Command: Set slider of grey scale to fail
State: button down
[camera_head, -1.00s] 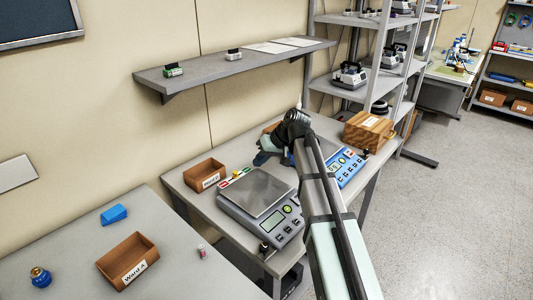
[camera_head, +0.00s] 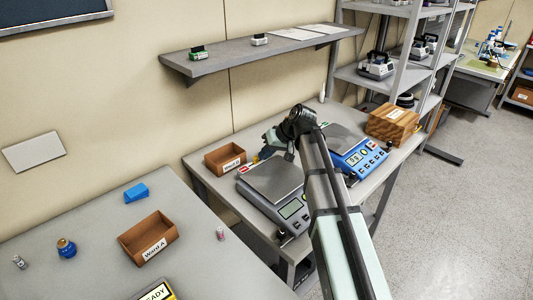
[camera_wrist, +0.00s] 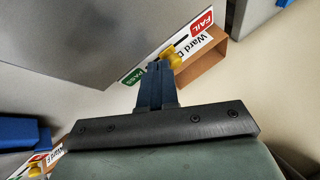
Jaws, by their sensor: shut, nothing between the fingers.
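The grey scale (camera_head: 272,184) stands on the middle table. Its strip along the back edge carries a red FAIL label (camera_wrist: 202,20) and a green PASS label (camera_wrist: 131,77) in the wrist view. The yellow slider knob (camera_wrist: 174,54) sits between them, away from both ends of the track. My gripper (camera_wrist: 157,78) is shut and empty, with its blue fingertips right beside the knob on the PASS side; I cannot tell if they touch. In the head view my gripper (camera_head: 272,143) is over the scale's far edge.
A brown Ward box (camera_head: 224,158) stands close behind the strip. A blue scale (camera_head: 358,153) and a wooden box (camera_head: 391,123) stand to the right. A wall shelf (camera_head: 262,50) is above. The left table holds the Ward A box (camera_head: 148,237).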

jog(key=s+a, duration=0.2)
jog(key=s, duration=0.1)
jog(key=shift+a, duration=0.35)
jog(key=shift+w, duration=0.1)
jog(key=shift+w+d, duration=0.2)
jog(key=shift+d, duration=0.3)
jog(key=shift+w+d+r, duration=0.1)
jog(key=shift+w+d, duration=0.15)
jog(key=shift+d, duration=0.4)
jog(key=shift+w+d, duration=0.2)
jog(key=shift+d, duration=0.4)
jog(key=v, duration=1)
jog(key=shift+d, duration=0.2)
